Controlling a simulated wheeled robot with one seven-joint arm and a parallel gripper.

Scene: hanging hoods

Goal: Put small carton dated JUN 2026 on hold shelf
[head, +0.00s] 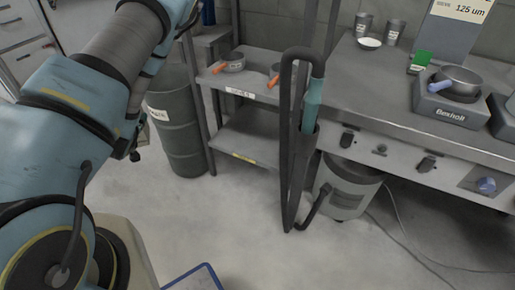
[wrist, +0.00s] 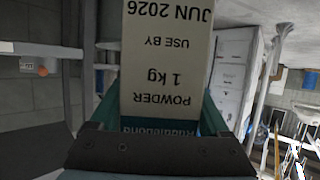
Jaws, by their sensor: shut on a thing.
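The small carton (wrist: 168,60) is pale with dark print and fills the middle of the wrist view. Its text is upside down there and reads JUN 2026, USE BY, 1 kg, POWDER, above a dark teal band. My gripper (wrist: 160,112) is shut on the carton, with teal fingers along both sides. In the head view my arm fills the left; the carton cannot be made out. A metal rack has an upper shelf (head: 250,92) with a white label and a lower shelf (head: 245,140) with a yellow label. Neither label is legible. The lower shelf looks empty.
Orange-handled pans (head: 233,62) sit on the upper shelf. A green drum (head: 180,135) stands left of the rack. A dark hose (head: 287,150) hangs before its right side, by a grey bin (head: 345,190). A bench (head: 385,85) with equipment is at right. Cables cross the floor.

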